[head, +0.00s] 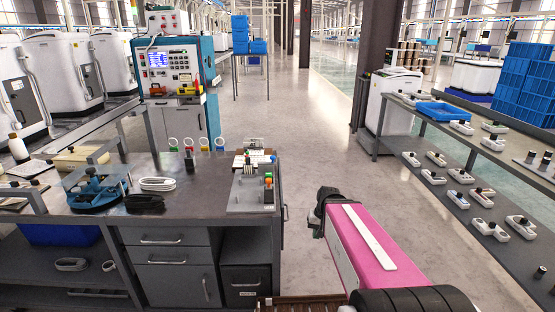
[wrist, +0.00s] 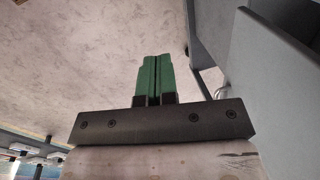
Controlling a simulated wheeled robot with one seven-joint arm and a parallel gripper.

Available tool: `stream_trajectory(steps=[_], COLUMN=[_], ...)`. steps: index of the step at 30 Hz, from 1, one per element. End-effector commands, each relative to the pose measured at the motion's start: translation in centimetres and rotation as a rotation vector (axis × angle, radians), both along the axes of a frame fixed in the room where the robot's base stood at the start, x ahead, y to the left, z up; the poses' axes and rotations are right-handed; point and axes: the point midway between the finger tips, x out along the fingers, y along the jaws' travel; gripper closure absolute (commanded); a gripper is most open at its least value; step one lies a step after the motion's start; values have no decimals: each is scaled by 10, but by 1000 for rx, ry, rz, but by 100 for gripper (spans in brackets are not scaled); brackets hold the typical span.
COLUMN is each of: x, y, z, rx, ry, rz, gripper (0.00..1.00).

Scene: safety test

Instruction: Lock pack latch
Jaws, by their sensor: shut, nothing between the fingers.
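I cannot make out for certain which thing is the pack or its latch. A grey fixture plate (head: 243,197) with small upright parts, one with a red top and a green part, sits at the right end of the workbench (head: 185,205). A blue clamp-like fixture (head: 95,192) sits at the bench's left. My gripper (wrist: 157,57) shows in the wrist view with its two green fingers together and nothing between them. It is over bare floor, apart from the bench fixtures. In the head view my pink arm is right of the bench, and the fingers cannot be made out.
The aisle floor (head: 312,130) between is clear.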

Motion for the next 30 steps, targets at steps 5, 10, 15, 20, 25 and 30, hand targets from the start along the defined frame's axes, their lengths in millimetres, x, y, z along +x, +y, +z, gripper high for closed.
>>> stream_trajectory(steps=[5, 10, 15, 20, 25, 30], x=[46, 85, 123, 155, 176, 185], y=[13, 22, 23, 16, 4, -4], z=[29, 70, 122, 176, 224, 249], rx=[239, 477, 716, 931, 1104, 1194], ry=[1, -11, -39, -77, -118, -140], rz=[-71, -112, -129, -123, -102, -85], gripper=[100, 100, 100, 100, 100, 100])
